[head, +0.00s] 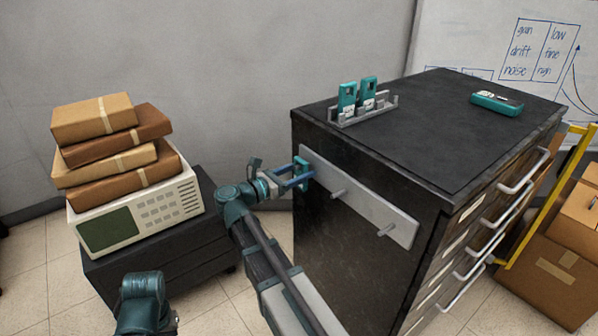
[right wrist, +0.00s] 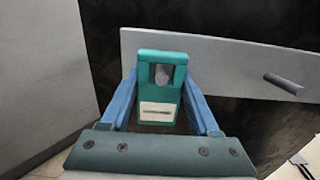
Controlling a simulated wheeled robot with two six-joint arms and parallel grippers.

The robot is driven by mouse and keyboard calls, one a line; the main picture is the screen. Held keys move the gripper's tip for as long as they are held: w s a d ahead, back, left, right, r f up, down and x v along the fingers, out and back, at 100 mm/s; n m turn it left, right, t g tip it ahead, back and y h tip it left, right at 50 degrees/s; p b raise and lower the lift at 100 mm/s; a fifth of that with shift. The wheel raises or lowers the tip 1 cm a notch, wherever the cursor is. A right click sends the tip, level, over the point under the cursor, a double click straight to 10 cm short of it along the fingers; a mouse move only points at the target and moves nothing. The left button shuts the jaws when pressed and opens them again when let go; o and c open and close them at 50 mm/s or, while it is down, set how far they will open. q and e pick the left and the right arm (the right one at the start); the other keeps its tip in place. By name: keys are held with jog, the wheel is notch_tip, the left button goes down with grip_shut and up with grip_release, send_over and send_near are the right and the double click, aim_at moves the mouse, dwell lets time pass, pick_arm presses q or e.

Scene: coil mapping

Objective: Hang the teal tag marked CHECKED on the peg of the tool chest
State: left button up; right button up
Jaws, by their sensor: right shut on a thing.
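My right gripper (head: 296,177) is shut on a teal tag (head: 301,172) at the left end of a grey peg rail (head: 365,205) on the side of the black tool chest (head: 330,235). In the right wrist view, the tag (right wrist: 158,112) is upright between the blue fingers of the gripper (right wrist: 161,98). A grey peg end (right wrist: 162,75) shows in its hole; I cannot tell whether it passes through. The tag's pale label is too small to read. My left gripper is out of view.
Two more teal tags (head: 348,98) stand in a grey rack (head: 365,109) on the chest top, with a teal device (head: 497,103) farther right. Boxes (head: 110,150) are stacked on a cream instrument (head: 140,215) at left. A yellow frame (head: 535,205) and cartons (head: 550,280) stand right.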

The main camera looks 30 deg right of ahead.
jog(key=shift+d+f+b, duration=0.2)
jog(key=shift+d+b, duration=0.05)
jog(key=shift+b, duration=0.05)
dwell(0.6)
jog(key=o, duration=1.4)
jog(key=shift+f, duration=0.1)
jog(key=shift+s, duration=0.2)
jog(key=c, duration=0.4)
jog(key=o, duration=0.5)
jog(key=shift+c, duration=0.2)
jog(key=shift+w, duration=0.25)
jog(key=shift+c, duration=0.2)
jog(key=shift+a, duration=0.15)
